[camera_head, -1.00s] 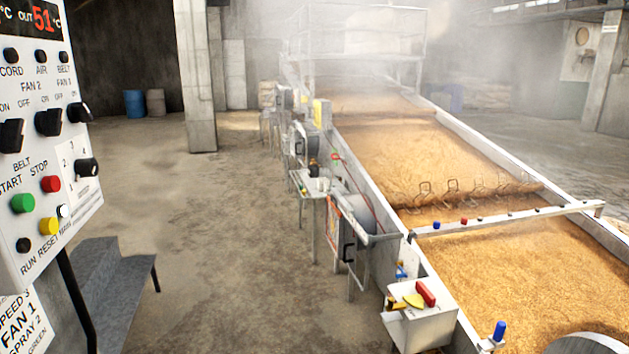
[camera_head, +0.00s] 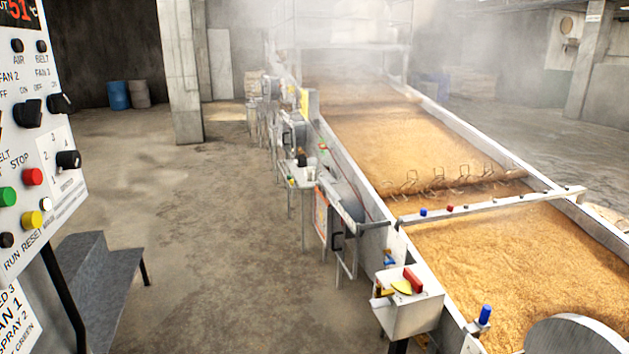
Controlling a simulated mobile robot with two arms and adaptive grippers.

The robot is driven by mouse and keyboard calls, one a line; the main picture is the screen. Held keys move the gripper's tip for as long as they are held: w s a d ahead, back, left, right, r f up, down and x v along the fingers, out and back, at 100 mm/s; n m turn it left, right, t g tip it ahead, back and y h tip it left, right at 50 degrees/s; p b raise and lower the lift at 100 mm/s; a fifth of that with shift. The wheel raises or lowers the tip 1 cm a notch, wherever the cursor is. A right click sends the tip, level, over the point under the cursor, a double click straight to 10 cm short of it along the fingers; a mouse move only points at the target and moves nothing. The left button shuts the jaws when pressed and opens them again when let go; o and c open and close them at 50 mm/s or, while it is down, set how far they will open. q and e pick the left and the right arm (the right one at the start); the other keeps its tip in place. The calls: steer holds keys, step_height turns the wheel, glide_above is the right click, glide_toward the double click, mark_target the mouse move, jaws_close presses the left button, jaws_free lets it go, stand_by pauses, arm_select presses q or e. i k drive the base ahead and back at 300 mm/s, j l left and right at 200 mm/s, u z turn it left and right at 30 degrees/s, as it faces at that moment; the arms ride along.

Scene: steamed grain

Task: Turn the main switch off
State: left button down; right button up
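A white control panel (camera_head: 60,150) stands at the left edge, partly cut off, with a red number display (camera_head: 18,10) at its top. It carries black knobs (camera_head: 28,114), a green button (camera_head: 7,196), a red button (camera_head: 32,177), a yellow button (camera_head: 31,219) and a small white one (camera_head: 47,203). The label under the white one is too small to read surely. A red handle (camera_head: 413,279) with a yellow part (camera_head: 402,287) sits on a white box (camera_head: 418,309) beside the grain bed; I cannot tell which control is the main switch. Neither gripper is in view.
A long steaming grain bed (camera_head: 385,150) in a metal trough fills the right side. Grey steps (camera_head: 92,275) stand beside the panel. A concrete pillar (camera_head: 182,75) and two barrels (camera_head: 119,95) are farther back. The concrete floor (camera_head: 215,240) between panel and trough is clear.

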mark_target(404, 287)
steer(key=i+z, duration=0.15)
steer(key=i, duration=1)
